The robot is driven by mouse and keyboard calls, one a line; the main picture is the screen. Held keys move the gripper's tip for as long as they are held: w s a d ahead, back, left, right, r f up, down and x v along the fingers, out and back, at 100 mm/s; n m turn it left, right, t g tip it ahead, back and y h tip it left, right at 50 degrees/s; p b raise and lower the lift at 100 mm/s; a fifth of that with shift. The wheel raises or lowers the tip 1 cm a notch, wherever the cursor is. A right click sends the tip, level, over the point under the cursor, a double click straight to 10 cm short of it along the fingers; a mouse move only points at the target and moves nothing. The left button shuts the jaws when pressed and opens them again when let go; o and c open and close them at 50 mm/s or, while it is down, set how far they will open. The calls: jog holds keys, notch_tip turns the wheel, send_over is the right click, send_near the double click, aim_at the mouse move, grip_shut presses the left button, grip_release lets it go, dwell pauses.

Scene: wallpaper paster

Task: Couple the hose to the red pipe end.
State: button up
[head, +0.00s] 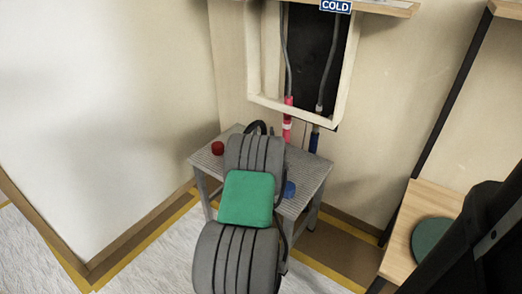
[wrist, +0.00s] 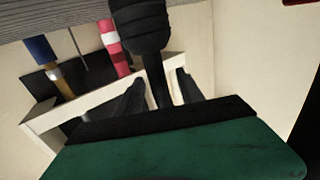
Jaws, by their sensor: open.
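The red pipe end (head: 287,132) hangs below the wall opening, with a pale band around it; it also shows in the wrist view (wrist: 124,67), left of my fingers. A black ribbed piece with a narrower stem (wrist: 140,25) stands at the top middle of the wrist view. It may be the hose end; I cannot tell for certain. My gripper (wrist: 158,82) is open, its two dark fingers apart on either side of the stem. Whether they touch it is unclear. In the head view my own arm hides the gripper.
A grey table (head: 307,178) stands under the opening, with a red knob-like piece (head: 217,148) and a blue one (head: 289,190) on it. A blue pipe (head: 314,140) is right of the red one. A wooden shelf (head: 398,250) with a green disc (head: 432,240) stands right.

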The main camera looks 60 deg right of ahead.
grip_shut()
dwell(0.3)
jog(key=shift+r, duration=0.15)
dwell(0.9)
